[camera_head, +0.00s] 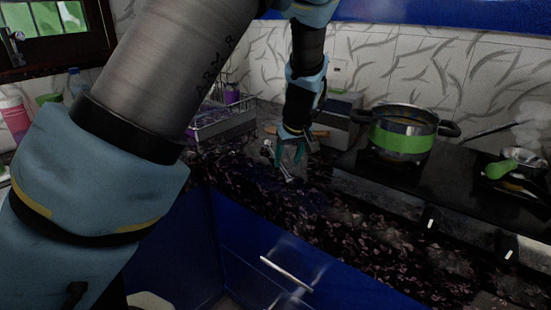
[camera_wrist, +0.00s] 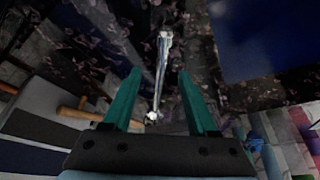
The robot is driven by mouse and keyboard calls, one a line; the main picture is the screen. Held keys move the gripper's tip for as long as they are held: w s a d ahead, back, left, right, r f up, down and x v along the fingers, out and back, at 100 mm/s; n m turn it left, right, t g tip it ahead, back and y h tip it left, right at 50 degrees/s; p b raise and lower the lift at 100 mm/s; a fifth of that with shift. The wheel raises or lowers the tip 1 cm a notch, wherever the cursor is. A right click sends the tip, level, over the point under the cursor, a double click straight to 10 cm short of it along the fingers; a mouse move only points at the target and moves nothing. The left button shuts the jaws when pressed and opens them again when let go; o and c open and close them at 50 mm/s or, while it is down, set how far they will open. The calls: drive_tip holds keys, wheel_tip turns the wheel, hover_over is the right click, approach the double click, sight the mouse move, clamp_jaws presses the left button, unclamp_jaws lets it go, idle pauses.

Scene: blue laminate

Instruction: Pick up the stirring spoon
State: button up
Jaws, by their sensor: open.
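A long, thin silvery utensil, which looks like the stirring spoon (camera_wrist: 161,62), lies between and beyond my gripper's fingers in the wrist view. One end is near the palm and the other reaches past the fingertips. My gripper (camera_wrist: 159,74) is open, with a teal finger on each side of it and a gap to both. In the head view my gripper (camera_head: 288,163) points down over the dark speckled counter (camera_head: 345,220), behind the thick arm link. Silvery metal shows around the fingertips there, but I cannot tell its outline or whether it touches them.
A green-banded pot (camera_head: 403,138) stands on the stove to the right, with a small pan (camera_head: 516,165) further right. A grey box (camera_head: 342,122) stands behind my gripper. A dish rack (camera_head: 222,122) is to the left. The counter's front stretch is clear.

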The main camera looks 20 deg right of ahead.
sight(284, 169)
drive_tip(key=p+x, duration=0.1)
drive_tip(key=x, duration=0.3)
drive_tip(key=shift+w+a+f, duration=0.1)
drive_tip(key=shift+c, duration=0.2)
clamp_jaws()
idle(1.1)
